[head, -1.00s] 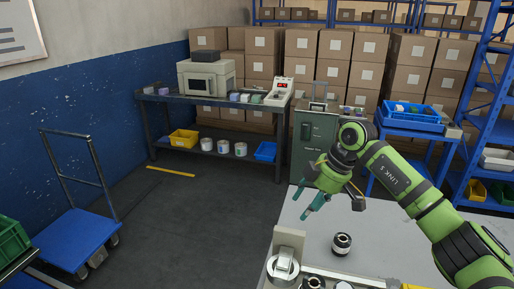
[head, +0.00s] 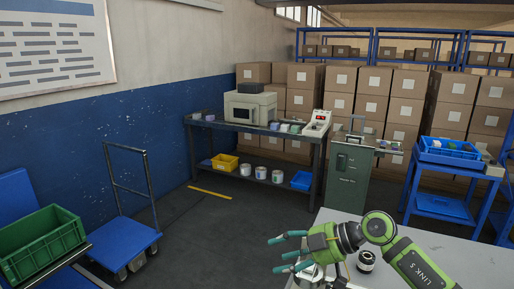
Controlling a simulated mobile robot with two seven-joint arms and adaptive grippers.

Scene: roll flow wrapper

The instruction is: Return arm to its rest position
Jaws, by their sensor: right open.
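My right gripper (head: 284,252) is at the lower middle of the head view, its teal fingers spread apart and pointing left. Nothing shows between the fingers. It is in front of the near left edge of the light grey table (head: 450,254), over a partly hidden metal part. My green right arm (head: 410,262) comes in from the lower right. A small black and silver cylinder (head: 366,261) stands on the table just right of the gripper and below the wrist. My left gripper is not in view.
A blue cart (head: 125,247) and a green crate (head: 42,240) are at the left. A dark workbench (head: 262,130) with a printer-like machine (head: 250,107) stands behind. A green cabinet (head: 349,176) and a blue bin stand (head: 440,203) are beyond the table. The floor between cart and table is clear.

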